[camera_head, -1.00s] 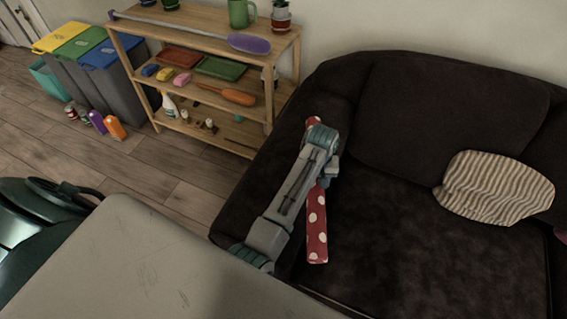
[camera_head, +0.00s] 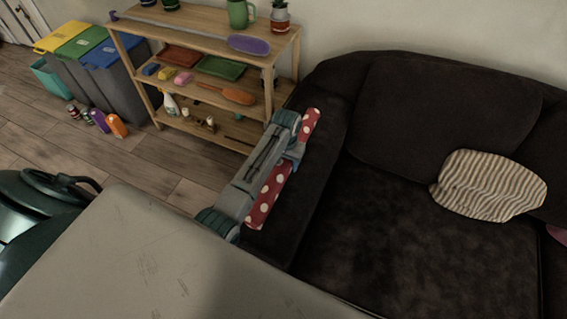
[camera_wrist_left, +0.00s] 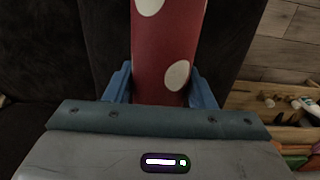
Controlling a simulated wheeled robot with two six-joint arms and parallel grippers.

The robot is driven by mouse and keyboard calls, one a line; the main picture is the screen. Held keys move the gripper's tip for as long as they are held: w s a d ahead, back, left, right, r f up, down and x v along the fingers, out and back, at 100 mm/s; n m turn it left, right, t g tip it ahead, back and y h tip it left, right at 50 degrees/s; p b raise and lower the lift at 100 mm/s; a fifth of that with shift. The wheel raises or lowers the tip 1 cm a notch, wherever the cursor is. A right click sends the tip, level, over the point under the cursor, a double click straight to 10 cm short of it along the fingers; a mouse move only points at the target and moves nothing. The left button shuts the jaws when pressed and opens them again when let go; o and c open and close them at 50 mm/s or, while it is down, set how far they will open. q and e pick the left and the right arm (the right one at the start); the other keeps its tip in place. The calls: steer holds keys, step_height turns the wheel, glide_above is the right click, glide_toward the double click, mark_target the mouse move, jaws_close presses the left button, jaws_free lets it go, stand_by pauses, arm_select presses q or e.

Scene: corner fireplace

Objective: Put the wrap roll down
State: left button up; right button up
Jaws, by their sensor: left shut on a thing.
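The wrap roll (camera_head: 265,199) is a long red tube with white dots. It shows tilted in the head view, beside and partly behind my left arm, above or against the sofa's left armrest. My left gripper (camera_head: 298,150) is shut on it. In the left wrist view the blue fingers of the left gripper (camera_wrist_left: 160,88) stand on either side of the wrap roll (camera_wrist_left: 166,45), which runs up out of the picture. The middle of the roll is hidden by the arm in the head view. My right gripper is not in view.
A dark sofa (camera_head: 400,225) with a striped cushion (camera_head: 488,185) fills the right; its seat is largely clear. A wooden shelf (camera_head: 205,70) with several items stands behind. Bins (camera_head: 110,80) and bottles stand at the far left. Wooden floor (camera_head: 150,165) lies between.

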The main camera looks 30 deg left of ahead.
arm_select(q)
steer(key=shift+w+a, duration=0.4)
steer(key=shift+a, duration=0.2)
steer(key=shift+a+f, duration=0.1)
steer(key=shift+f, duration=1.75)
steer(key=shift+f, duration=0.15)
steer(key=o, duration=1.1)
step_height(320, 180, up, 12)
steer(key=shift+r, duration=0.2)
